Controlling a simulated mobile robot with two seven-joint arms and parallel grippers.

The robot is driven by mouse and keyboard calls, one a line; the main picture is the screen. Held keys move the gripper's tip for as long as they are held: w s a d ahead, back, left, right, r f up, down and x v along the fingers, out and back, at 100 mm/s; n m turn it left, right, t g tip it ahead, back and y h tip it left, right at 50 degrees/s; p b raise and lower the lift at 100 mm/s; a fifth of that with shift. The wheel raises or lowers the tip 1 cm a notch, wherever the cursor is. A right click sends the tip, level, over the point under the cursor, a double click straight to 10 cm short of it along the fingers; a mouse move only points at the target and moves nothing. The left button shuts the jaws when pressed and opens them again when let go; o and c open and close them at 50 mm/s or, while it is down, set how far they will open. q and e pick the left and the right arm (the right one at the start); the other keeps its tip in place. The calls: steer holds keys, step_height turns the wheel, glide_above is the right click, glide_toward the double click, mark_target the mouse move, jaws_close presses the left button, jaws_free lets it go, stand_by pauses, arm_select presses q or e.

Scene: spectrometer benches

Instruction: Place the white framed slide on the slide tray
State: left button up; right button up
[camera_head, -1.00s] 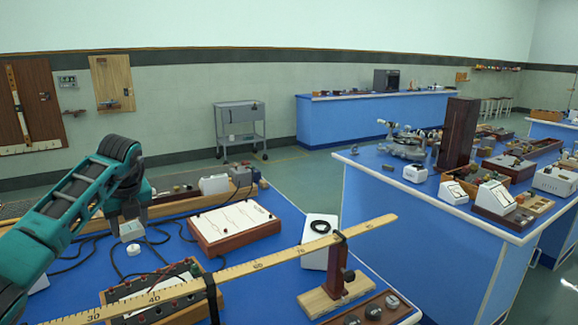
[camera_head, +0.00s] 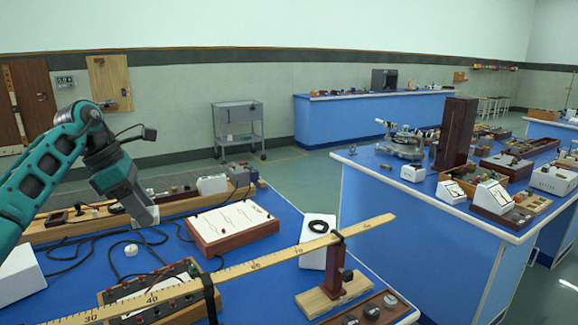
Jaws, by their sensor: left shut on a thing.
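My left gripper (camera_head: 146,218) is over the back left of the near blue bench, pointing down and slightly right. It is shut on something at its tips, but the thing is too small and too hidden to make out. A pale patch shows at the fingertips; I cannot tell whether it is the white framed slide or the fingers. I cannot pick out the slide tray with certainty. A long wooden tray (camera_head: 60,234) with small items runs along the bench's back edge, behind the gripper. My right gripper is not in view.
A metre rule (camera_head: 230,273) on a wooden stand (camera_head: 334,292) crosses the bench front. A red-brown box with a white top (camera_head: 232,228) stands right of the gripper. Black cables, a small white knob (camera_head: 131,250) and a white box (camera_head: 20,274) lie nearby.

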arm_select(q)
steer(key=r+m, duration=0.1)
steer(key=m, duration=0.1)
steer(key=s+m+g, duration=0.1)
steer(key=m, duration=0.1)
steer(key=d+r+m+g, duration=0.1)
steer(key=shift+s+d+r+m, duration=0.1)
steer(key=shift+s+r+m, duration=0.2)
steer(key=shift+r+m, duration=0.1)
steer(key=s+d+f+m+g+y, duration=0.1)
steer(key=s+d+m+g, duration=0.1)
steer(key=s+d+m, duration=0.35)
steer(key=s+d+f+m+g+y, duration=0.2)
steer(key=d+m, duration=0.5)
steer(key=d, duration=0.1)
steer(key=s+a+f+m+y, duration=0.1)
steer(key=s+a+f+m, duration=0.3)
steer(key=s+f, duration=0.5)
step_height(320, 180, down, 2)
steer(key=shift+s+a+f, duration=0.2)
steer(key=shift+s+a, duration=0.15)
steer(key=shift+a, duration=0.2)
steer(key=shift+f, duration=0.15)
